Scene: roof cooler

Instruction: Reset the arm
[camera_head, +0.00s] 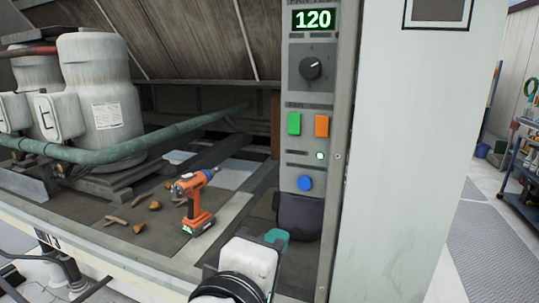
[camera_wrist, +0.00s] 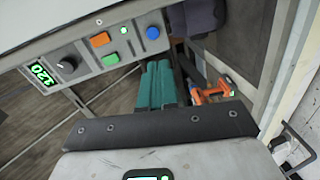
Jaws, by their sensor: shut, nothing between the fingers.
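My gripper (camera_head: 277,236) is low in front of the control panel (camera_head: 297,155), its teal fingers shut with nothing between them. In the wrist view the two teal fingers (camera_wrist: 158,84) lie side by side. The panel has a green display (camera_head: 314,19) reading 120, a dark knob (camera_head: 311,67), a green button (camera_head: 294,124), an orange button (camera_head: 322,126), a lit green lamp (camera_head: 320,155) and a blue button (camera_head: 305,183). In the wrist view the panel (camera_wrist: 88,58) appears tilted, beyond the fingers. I cannot tell whether the fingers touch anything.
An orange drill (camera_head: 195,203) stands on the unit's floor, with brown debris (camera_head: 139,228) to its left. White compressors (camera_head: 99,95) and a green pipe (camera_head: 130,146) fill the left. A pale cabinet side (camera_head: 400,150) is right of the panel. A blue cart (camera_head: 525,165) stands far right.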

